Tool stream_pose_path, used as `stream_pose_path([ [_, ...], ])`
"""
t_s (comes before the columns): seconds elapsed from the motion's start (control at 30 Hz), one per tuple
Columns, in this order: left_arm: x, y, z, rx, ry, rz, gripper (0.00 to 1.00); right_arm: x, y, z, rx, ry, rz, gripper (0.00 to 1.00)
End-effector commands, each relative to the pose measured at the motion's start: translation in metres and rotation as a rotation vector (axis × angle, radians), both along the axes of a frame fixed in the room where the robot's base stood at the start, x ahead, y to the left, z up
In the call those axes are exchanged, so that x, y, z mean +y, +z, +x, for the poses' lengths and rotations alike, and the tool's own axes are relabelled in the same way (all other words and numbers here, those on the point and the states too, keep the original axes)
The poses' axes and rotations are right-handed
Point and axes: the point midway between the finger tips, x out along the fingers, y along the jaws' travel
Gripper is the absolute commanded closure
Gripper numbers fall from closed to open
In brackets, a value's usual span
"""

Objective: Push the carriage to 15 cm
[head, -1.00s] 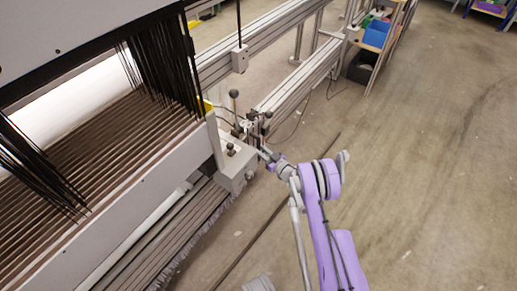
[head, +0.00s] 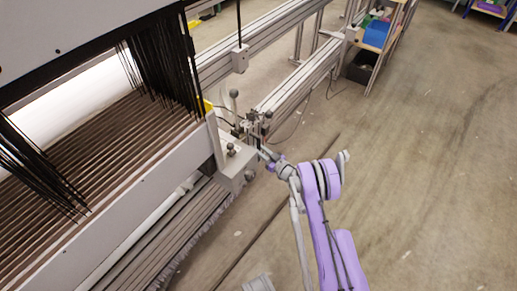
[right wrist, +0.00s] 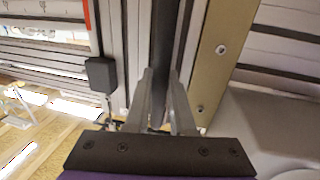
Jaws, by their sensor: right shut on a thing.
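The carriage (head: 254,124) appears as a small metal assembly with dark knobs at the near end of the rail, beside the loom frame. My right gripper (head: 264,151) reaches it from the lower right and covers part of it. In the right wrist view, the two grey fingers of my right gripper (right wrist: 160,92) are shut on a dark upright bar (right wrist: 165,38), one finger on each side. I cannot tell how the bar joins the carriage. The scale reading is not legible. My left gripper is out of view.
The aluminium rail (head: 300,80) runs away to the upper right. A grey box with knobs (head: 236,167) sits at the loom's corner, close left of my gripper. Black warp threads (head: 165,65) hang at left. The floor (head: 430,170) at right is clear.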

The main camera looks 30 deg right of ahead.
Motion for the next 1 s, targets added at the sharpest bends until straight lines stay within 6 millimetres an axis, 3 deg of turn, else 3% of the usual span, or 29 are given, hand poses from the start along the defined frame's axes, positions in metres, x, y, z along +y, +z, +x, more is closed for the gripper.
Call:
stream_pose_path([
  [0.27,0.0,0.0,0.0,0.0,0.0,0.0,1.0,0.001,0.0,-0.001,0.0,0.001,-0.001,1.0],
  [0.57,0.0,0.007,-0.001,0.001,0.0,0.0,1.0,0.026,0.0,-0.01,0.0,0.011,0.0,1.0],
  [0.8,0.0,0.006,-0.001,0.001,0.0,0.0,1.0,0.025,0.0,-0.008,-0.001,0.008,0.0,1.0],
  [0.83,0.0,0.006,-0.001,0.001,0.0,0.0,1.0,0.025,0.0,-0.008,-0.001,0.007,0.001,0.72],
  [0.97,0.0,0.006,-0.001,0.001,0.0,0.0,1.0,0.023,0.0,-0.008,-0.001,0.003,0.0,0.49],
  [1.0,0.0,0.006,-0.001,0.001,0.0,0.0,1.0,0.022,0.0,-0.008,0.0,0.003,0.0,0.48],
])
